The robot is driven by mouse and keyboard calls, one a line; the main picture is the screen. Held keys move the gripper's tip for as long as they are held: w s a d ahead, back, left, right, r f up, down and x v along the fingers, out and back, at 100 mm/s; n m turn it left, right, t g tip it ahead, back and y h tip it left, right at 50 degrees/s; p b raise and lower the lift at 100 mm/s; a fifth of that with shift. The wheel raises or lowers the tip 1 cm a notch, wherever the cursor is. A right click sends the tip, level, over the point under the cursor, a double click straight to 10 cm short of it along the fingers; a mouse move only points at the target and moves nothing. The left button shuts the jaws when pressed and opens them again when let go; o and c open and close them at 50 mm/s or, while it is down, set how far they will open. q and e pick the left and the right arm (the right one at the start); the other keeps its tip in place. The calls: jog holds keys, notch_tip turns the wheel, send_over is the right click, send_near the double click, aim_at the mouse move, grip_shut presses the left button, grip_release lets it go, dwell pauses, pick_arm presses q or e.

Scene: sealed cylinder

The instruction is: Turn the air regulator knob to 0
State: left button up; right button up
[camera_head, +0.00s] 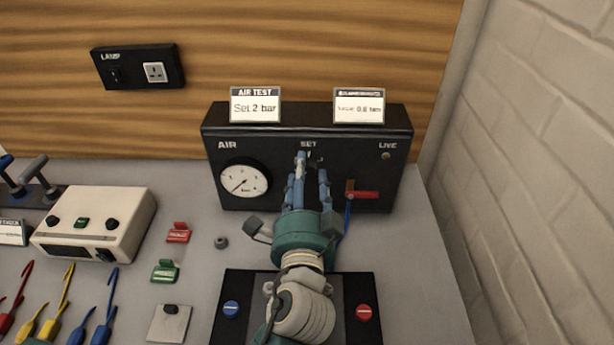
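The black air panel (230,140) stands at the back of the bench, with the labels AIR, SET and LIVE. Its round white gauge (244,181) is at the left, and the needle points to the lower left. My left gripper (312,166) reaches up to the panel just under the SET label, where the regulator knob is mostly hidden behind the fingertips. My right gripper is not in view.
A red-handled valve (362,194) is close to the right of my fingers. Two cards (255,105) (359,106) stand on the panel. A black plate with blue and red buttons (231,309) lies below my wrist. A white box (97,221) is at left; a brick wall (545,180) borders the right.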

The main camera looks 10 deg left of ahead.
pick_arm(q)
jog(key=shift+d, duration=0.1)
jog(key=shift+s+d+f, duration=0.1)
jog(key=shift+s, duration=0.15)
jog(key=v, duration=0.7)
